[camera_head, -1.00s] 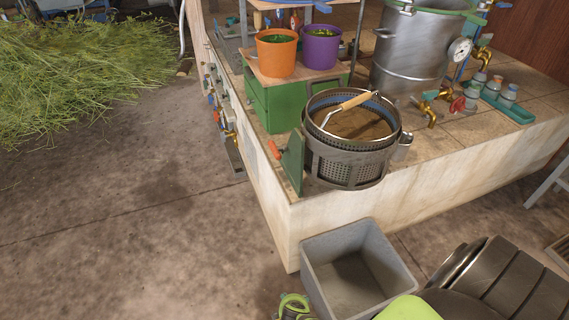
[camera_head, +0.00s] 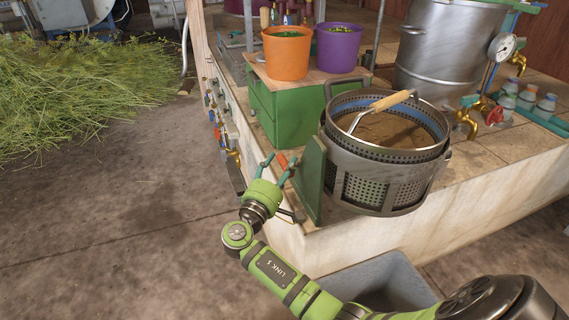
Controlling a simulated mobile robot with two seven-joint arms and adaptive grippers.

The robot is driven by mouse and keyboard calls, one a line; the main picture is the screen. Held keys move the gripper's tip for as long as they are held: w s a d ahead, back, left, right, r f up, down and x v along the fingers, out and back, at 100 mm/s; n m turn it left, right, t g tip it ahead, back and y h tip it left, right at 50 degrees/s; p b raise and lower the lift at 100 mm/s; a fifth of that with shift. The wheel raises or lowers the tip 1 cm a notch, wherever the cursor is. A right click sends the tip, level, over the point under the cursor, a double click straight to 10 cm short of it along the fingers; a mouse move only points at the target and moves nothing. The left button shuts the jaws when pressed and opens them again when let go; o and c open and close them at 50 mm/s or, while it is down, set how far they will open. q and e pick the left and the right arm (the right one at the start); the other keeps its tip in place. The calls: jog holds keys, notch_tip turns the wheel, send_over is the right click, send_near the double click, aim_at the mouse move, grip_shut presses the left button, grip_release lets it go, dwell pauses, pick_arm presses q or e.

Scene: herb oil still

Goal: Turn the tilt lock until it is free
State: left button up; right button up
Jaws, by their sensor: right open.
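The tilt lock shows as a small orange-red handle (camera_head: 281,159) on the left side of an upright green plate (camera_head: 310,180) at the corner of the stone bench. Beside the plate, a perforated metal basket (camera_head: 375,185) sits in its tilting cradle, with dark material and a wooden-handled tool (camera_head: 390,101) in it. My right gripper (camera_head: 280,161) is open, with its two teal fingers on either side of the orange-red handle in the picture. I cannot tell whether they touch it. My left gripper is not in view.
An orange bucket (camera_head: 287,55) and a purple bucket (camera_head: 338,50) stand on a green cabinet (camera_head: 290,106) behind the plate. A steel still (camera_head: 445,50) stands at the back right. A grey bin (camera_head: 385,274) is below the bench, partly behind my arm.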

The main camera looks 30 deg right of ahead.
jog(key=shift+x, duration=0.95)
grip_shut()
